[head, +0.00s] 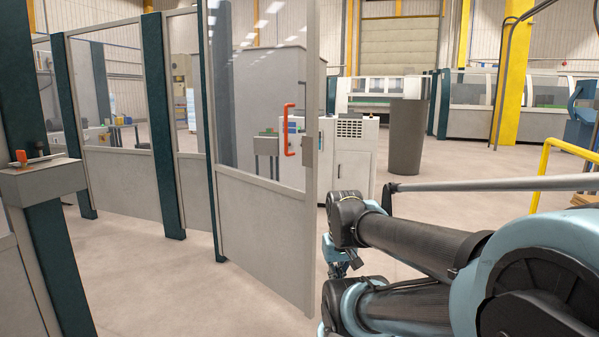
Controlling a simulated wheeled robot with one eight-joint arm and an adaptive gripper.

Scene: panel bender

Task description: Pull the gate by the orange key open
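The gate (262,215) is a grey framed panel with a clear upper window in the head view. It stands swung out at an angle from the teal post at its left side, and a wide gap lies between its free edge and the near left post. An orange handle (289,130) is fixed upright near its free edge. The orange key (22,157) sits on a grey box on the near left post. My gripper (336,262) is low, right of the gate's free edge and below the handle, apart from the handle. My arm partly hides it, and its fingers are unclear.
Fixed fence panels (112,180) with teal posts run along the left. Behind the gate stand a white cabinet (352,160) and a dark grey bin (407,137). A yellow railing (548,160) is at the right. The floor (170,285) left of the gate is clear.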

